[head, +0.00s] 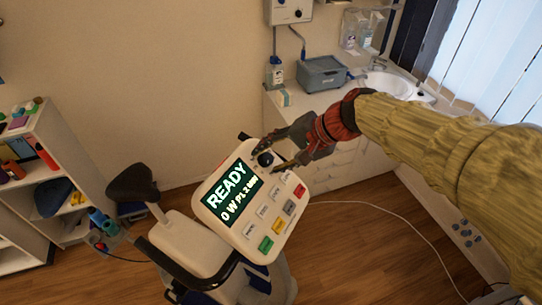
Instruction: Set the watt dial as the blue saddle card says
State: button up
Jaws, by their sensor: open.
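The exercise bike's white console (240,236) tilts towards me in the middle of the view. Its dark screen (230,190) reads "READY" and "0 W", followed by smaller text I cannot fully read. A round dark dial (265,159) sits at the console's top right corner. My gripper (268,163) is open at the dial, one finger above it and one below right. I cannot tell whether the fingers touch it. The dark saddle (133,183) is at the left. I cannot make out a blue card on it.
Several coloured buttons, including a green one (266,245) and a red one (299,191), lie on the console below the dial. A counter with a sink (390,84) and a blue-grey box (322,73) stands behind. A shelf (45,141) is at the left.

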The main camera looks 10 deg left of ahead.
jog(key=shift+a+f, duration=0.2)
jog(key=shift+f, duration=0.05)
jog(key=shift+c, duration=0.4)
jog(key=c, duration=1.1)
